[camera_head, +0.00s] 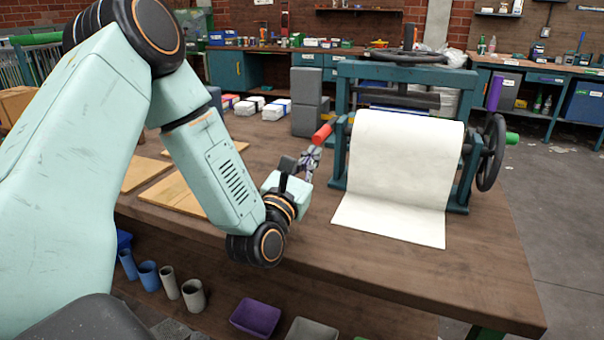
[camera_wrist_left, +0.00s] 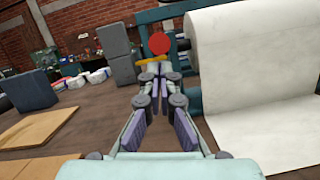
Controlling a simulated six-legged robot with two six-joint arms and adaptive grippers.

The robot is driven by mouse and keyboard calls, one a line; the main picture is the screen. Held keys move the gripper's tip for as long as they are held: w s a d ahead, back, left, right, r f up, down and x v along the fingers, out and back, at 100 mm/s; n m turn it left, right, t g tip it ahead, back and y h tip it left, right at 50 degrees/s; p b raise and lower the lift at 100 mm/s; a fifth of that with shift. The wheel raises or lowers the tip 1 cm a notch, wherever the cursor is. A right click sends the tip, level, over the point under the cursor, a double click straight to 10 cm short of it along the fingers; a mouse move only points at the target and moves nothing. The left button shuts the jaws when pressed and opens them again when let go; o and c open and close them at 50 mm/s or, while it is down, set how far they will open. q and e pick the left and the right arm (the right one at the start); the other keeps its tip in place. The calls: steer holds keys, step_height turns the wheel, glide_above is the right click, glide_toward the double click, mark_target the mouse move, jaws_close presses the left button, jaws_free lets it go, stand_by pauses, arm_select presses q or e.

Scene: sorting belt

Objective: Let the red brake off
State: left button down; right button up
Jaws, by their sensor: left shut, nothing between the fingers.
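The red brake handle (camera_head: 322,134) sticks out at the left side of the green press frame (camera_head: 338,160), which carries a wide white sheet (camera_head: 405,160). My left gripper (camera_head: 312,152) is at the red handle's lower left, its fingertips very close to it; I cannot tell whether they touch. In the left wrist view the round red end (camera_wrist_left: 159,43) shows just beyond the shut fingertips (camera_wrist_left: 154,68). Nothing is between the fingers. My right gripper is in neither view.
A handwheel (camera_head: 490,152) with a green grip stands at the press's right. Grey blocks (camera_head: 306,100) and wrapped stacks stand behind my left gripper. Wooden boards (camera_head: 172,194) lie at the left. Cups and bins (camera_head: 256,317) sit below the table's front edge.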

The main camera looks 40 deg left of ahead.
arm_select(q)
steer(key=shift+x, duration=1)
